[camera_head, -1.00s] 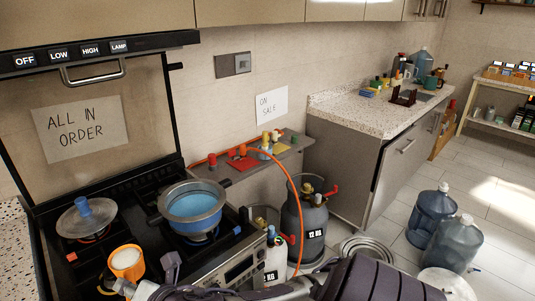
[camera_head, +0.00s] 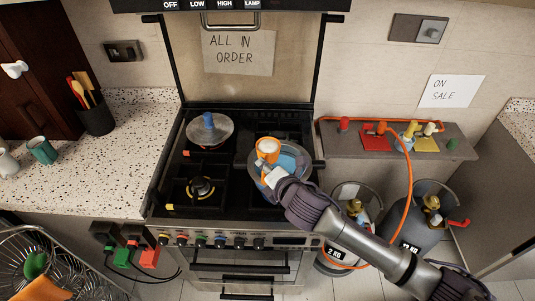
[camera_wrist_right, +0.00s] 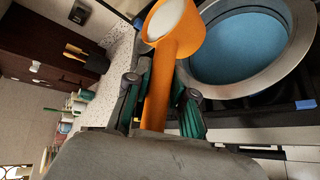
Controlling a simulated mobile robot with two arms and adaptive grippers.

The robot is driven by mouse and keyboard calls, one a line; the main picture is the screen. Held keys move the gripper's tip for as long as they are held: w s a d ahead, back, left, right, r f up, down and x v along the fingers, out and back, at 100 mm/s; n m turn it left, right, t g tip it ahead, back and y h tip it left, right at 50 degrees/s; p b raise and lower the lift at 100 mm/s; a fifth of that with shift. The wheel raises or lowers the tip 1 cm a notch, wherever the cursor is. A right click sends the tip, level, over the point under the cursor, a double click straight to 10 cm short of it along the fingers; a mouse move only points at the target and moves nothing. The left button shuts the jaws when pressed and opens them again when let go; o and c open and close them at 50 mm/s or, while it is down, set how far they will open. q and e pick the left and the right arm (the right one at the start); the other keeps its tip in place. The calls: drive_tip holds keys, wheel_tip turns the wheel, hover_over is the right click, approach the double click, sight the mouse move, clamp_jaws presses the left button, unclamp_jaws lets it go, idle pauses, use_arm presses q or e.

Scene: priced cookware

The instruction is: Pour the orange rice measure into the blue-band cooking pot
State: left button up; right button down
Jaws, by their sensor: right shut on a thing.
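The orange rice measure (camera_head: 267,146) is a cup with white contents and a long orange handle. My right gripper (camera_head: 268,172) is shut on that handle; in the right wrist view the handle (camera_wrist_right: 160,85) runs between the green-padded fingers (camera_wrist_right: 166,105). The cup looks roughly upright, with the white still inside. My gripper hides the pot's front. My left gripper is out of view.
A lidded pan (camera_head: 210,130) with a blue knob sits at the stove's back left. The front left burner (camera_head: 200,189) is bare. A shelf (camera_head: 345,142) with an orange hose and gas cylinders (camera_head: 420,232) is on the right. The speckled counter (camera_head: 115,160) lies left.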

drive_tip(key=shift+w+a, duration=0.1)
drive_tip(key=shift+a, duration=0.2)
drive_tip(key=shift+d+f+m+y, duration=0.1)
drive_tip(key=shift+m+y, duration=0.4)
drive_tip(key=shift+d+f+m+g+y, duration=0.15)
drive_tip(key=shift+d+m+g+y, duration=0.2)
drive_tip(key=shift+m, duration=0.25)
drive_tip(key=w+d+m+y+b, duration=0.4)
drive_tip(key=m+b, duration=0.9)
drive_tip(key=b, duration=1.3)
drive_tip(key=d+t+y, duration=0.1)
drive_tip(key=d+y, duration=0.2)
drive_tip(key=shift+d, duration=0.1)
